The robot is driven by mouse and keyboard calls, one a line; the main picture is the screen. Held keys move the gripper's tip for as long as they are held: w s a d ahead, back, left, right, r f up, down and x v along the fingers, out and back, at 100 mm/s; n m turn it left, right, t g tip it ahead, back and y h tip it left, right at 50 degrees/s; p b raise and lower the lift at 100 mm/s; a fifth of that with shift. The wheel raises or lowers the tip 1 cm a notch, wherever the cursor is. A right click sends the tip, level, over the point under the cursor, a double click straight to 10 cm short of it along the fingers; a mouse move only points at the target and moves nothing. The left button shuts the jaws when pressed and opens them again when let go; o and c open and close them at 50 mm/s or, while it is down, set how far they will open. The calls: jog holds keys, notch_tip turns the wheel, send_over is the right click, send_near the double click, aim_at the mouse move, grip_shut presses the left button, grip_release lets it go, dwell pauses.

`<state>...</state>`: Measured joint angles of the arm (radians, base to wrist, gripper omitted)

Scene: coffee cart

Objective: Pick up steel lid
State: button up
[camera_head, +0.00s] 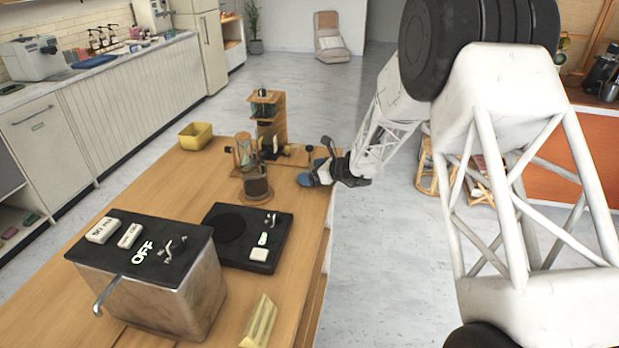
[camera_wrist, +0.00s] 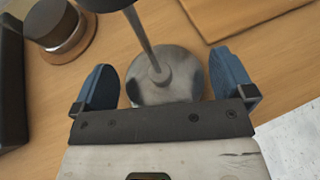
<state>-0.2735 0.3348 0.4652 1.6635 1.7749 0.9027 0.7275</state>
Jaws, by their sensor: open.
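A round steel disc with a thin rod and a dark knob, which looks like the steel lid (camera_wrist: 182,80), is on the wooden table in the wrist view. Its rod rises from the disc's middle toward the top of the picture. My gripper (camera_wrist: 166,84) is open, with one blue finger on each side of the disc and gaps between. In the head view my gripper (camera_head: 313,172) is low at the table's right edge. The dark knob (camera_head: 309,148) shows just behind it, while the disc is mostly hidden there.
A dark glass vessel on a round wooden base (camera_head: 256,187) stands left of my gripper. Wooden stands (camera_head: 276,130) and a yellow bowl (camera_head: 195,136) are farther back. A black scale (camera_head: 245,240) and a steel machine (camera_head: 160,290) are nearer. Free floor lies to the right.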

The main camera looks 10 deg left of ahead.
aim_at(310, 171)
jog(key=shift+w+a+f, duration=0.15)
jog(key=shift+a+f, duration=0.05)
jog(key=shift+a, duration=0.25)
jog(key=c, duration=0.6)
jog(key=shift+r, duration=0.1)
jog(key=shift+c, duration=0.2)
jog(key=shift+r, duration=0.75)
notch_tip(310, 171, up, 2)
jog(key=shift+r, duration=0.1)
jog(key=s+d, duration=0.2)
jog(key=s, duration=0.3)
jog(key=s+d, duration=0.2)
jog(key=s, duration=0.2)
jog(key=s+d+r, duration=0.1)
jog(key=s+d, duration=0.1)
jog(key=s, duration=0.3)
jog(key=shift+s+d, duration=0.25)
jog(key=shift+s, duration=0.05)
jog(key=shift+a+r, duration=0.1)
